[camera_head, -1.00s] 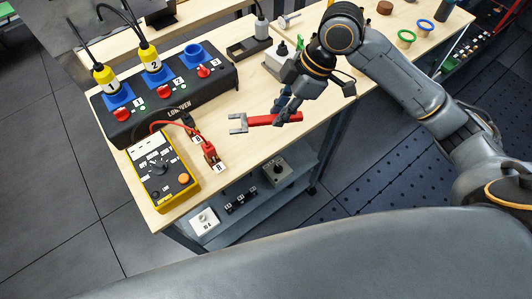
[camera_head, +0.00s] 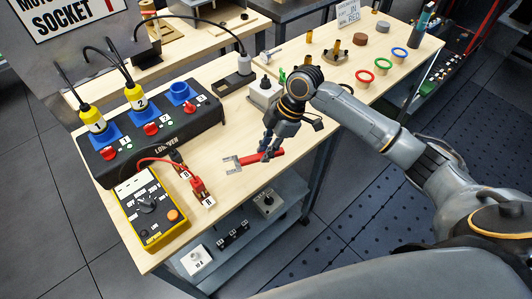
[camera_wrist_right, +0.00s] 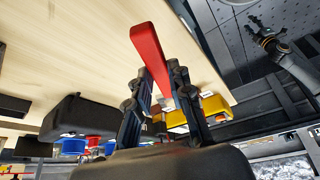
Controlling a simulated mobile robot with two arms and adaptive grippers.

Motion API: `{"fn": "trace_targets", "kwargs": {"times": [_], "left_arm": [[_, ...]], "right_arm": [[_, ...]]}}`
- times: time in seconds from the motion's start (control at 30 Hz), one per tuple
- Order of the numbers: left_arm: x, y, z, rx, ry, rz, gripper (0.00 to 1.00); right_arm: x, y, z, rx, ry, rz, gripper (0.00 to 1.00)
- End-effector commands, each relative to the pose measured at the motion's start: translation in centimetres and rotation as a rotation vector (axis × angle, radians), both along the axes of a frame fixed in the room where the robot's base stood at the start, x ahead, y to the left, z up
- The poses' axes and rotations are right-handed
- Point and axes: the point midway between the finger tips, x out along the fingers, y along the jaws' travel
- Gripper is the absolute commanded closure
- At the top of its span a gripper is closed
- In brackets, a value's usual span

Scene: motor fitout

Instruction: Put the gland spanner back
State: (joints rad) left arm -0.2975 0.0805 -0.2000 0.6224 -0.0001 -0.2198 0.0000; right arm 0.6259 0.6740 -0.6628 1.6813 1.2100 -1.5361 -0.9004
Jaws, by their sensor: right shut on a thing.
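The gland spanner has a red handle (camera_head: 274,156) and a grey forked head (camera_head: 232,163). My right gripper (camera_head: 268,150) is shut on the red handle, over the front right part of the wooden bench (camera_head: 235,128). The forked head points left, toward the red and black plugs (camera_head: 199,187). In the right wrist view the red handle (camera_wrist_right: 150,45) stands out between the fingers of my right gripper (camera_wrist_right: 163,85); the forked head is hidden there. I cannot tell the exact gap between spanner and bench.
A black socket box (camera_head: 150,135) with yellow plugs and a yellow meter (camera_head: 150,208) stand on the left. A white-grey block (camera_head: 264,92) is behind my gripper. Red, green and blue rings (camera_head: 382,63) stand at the back right. Bare wood lies left of the spanner.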

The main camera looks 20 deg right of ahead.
Motion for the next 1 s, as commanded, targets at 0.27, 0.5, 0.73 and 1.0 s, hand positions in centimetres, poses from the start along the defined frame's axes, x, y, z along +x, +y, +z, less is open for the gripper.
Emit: {"fn": "trace_targets", "kwargs": {"times": [0.27,0.5,0.73,1.0], "left_arm": [[-0.2,-0.1,0.8,0.000,0.003,0.000,0.60],[-0.4,-0.1,1.4,-0.001,0.006,0.000,0.60],[-0.4,-0.1,1.3,-0.001,0.006,0.000,0.60],[-0.4,-0.1,1.2,-0.001,0.006,0.000,0.60]], "right_arm": [[1.2,-0.3,-2.1,0.001,0.003,-0.001,1.00],[1.2,-0.4,-4.4,0.000,-0.003,0.000,1.00],[1.2,-0.4,-4.5,0.000,-0.003,0.000,1.00],[1.2,-0.4,-4.9,-0.001,-0.001,0.000,0.57]]}}
